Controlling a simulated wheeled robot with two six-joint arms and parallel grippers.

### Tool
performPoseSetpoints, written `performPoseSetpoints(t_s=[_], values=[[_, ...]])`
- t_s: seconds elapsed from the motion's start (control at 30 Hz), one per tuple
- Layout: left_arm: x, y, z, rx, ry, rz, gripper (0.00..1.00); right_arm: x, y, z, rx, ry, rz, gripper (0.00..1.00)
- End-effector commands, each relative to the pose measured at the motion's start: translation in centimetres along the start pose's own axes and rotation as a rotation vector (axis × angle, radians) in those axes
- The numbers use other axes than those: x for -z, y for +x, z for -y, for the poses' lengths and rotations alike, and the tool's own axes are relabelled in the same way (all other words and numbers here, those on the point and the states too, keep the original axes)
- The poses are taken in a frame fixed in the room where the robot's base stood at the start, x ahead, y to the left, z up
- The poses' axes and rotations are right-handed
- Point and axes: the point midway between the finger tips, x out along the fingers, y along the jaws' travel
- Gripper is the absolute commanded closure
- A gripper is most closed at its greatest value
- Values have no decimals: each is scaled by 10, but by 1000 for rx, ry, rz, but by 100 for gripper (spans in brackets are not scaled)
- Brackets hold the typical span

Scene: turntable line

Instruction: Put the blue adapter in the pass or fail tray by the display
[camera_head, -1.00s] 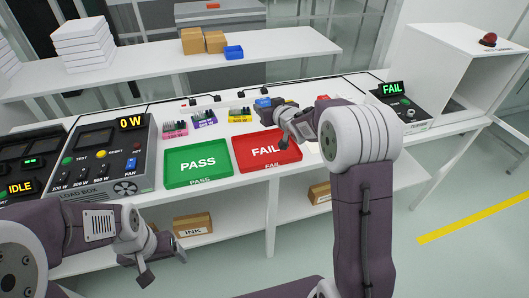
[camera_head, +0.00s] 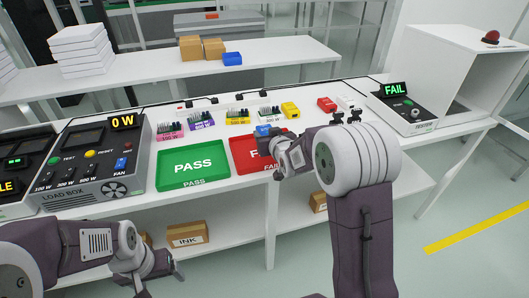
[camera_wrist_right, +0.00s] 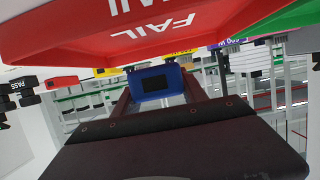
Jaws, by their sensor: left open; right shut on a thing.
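The blue adapter (camera_head: 264,131) is held between the fingers of my right gripper (camera_head: 268,137), over the back part of the red FAIL tray (camera_head: 241,163). The adapter also shows between the fingers in the right wrist view (camera_wrist_right: 154,83), with the red tray (camera_wrist_right: 60,35) along the top of that picture. Whether the adapter touches the tray cannot be told. The green PASS tray (camera_head: 170,178) lies just left of the red one and is empty. The display (camera_head: 396,90) reads FAIL in green. My left gripper (camera_head: 163,281) is open and empty, low in front of the bench.
Several coloured adapters stand behind the trays, including a yellow one (camera_head: 290,109) and a red one (camera_head: 326,104). A load box (camera_head: 95,165) stands left of the trays. My right arm covers the red tray's right side. An INK box (camera_head: 187,233) sits on the lower shelf.

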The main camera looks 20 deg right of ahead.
Motion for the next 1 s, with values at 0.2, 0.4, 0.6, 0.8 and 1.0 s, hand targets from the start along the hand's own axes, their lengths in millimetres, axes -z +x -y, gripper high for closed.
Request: performPoseSetpoints(t_s=[0.2, 0.4, 0.6, 0.8, 1.0], values=[[0, 2, 0, 0, 0, 0, 20, -6, -2, 9, -2, -1, -3, 100], [-1, 14, 0, 0, 0, 0, 20, -35, 9, 9, -2, 0, 1, 100], [-1, 14, 0, 0, 0, 0, 20, -42, 12, 9, -2, 0, -4, 100], [-2, 19, 0, 0, 0, 0, 20, -46, 13, 9, -2, 0, -3, 100], [-2, 18, 0, 0, 0, 0, 20, -47, 13, 9, -2, 0, -1, 28]])
